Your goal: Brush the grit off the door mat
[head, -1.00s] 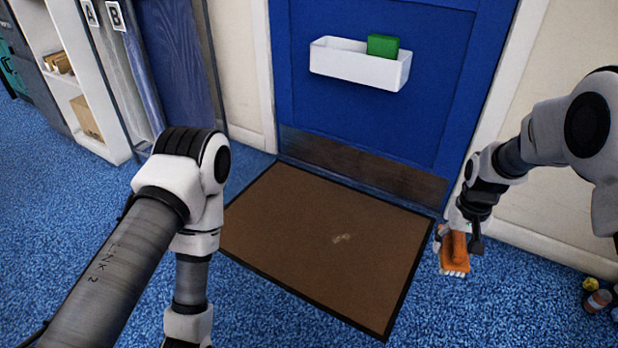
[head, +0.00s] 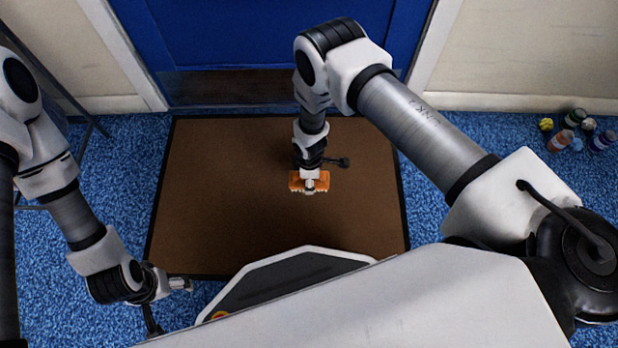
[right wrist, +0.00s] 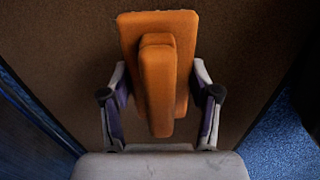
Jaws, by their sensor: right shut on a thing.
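The brown door mat (head: 215,205) with a dark border lies flat on the floor before the blue door. My right gripper (head: 309,177) is over the middle of the mat, shut on an orange brush (head: 297,183) with pale bristles. In the right wrist view the brush's raised orange grip (right wrist: 157,85) sits between the two fingers. The brush is low over the mat; I cannot tell whether the bristles touch it. No grit shows on the visible mat; the brush and arm cover part of it. My left gripper (head: 178,284) is by the mat's near left corner, its jaws unclear.
The blue door (head: 240,40) stands behind the mat, between cream walls. Several small bottles and a yellow ball (head: 546,125) lie on the blue carpet at the far right. Open carpet lies to the right of the mat.

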